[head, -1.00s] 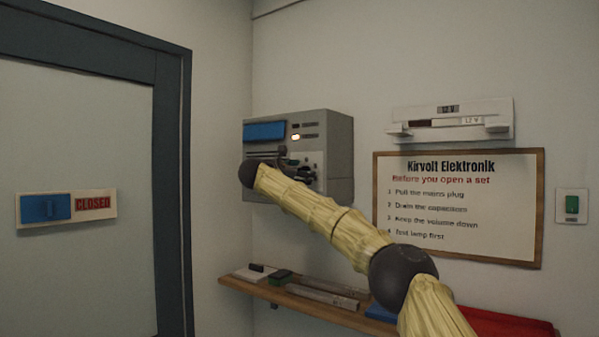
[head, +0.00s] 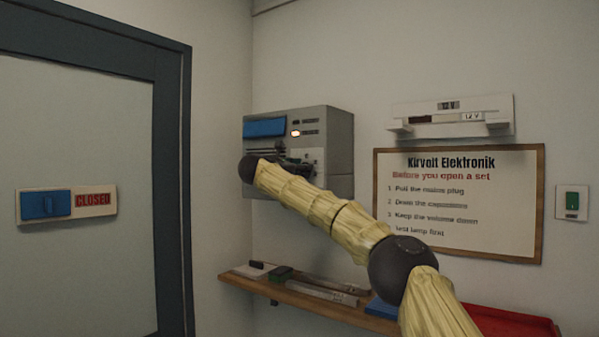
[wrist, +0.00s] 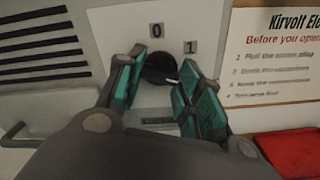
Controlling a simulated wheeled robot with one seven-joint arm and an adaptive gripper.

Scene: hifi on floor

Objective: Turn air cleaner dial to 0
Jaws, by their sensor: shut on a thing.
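The air cleaner (head: 340,150) is a grey wall box with a blue panel and a lit lamp, in the head view. In the wrist view its white dial plate (wrist: 112,22) carries a 0 label (wrist: 157,30) above and a 1 label (wrist: 190,47) to the upper right. The black dial (wrist: 158,68) sits between the teal-padded fingers of my gripper (wrist: 162,64), which is shut on it. A small pale mark shows at the dial's lower right; I cannot tell whether it is the pointer. In the head view my arm hides the dial and much of my gripper.
A framed notice (head: 460,205) hangs right of the box, under a white wall unit (head: 455,130). A wooden shelf (head: 300,294) below holds tools and a red tray (head: 510,321). A door with a blue slider (head: 45,205) stands at left.

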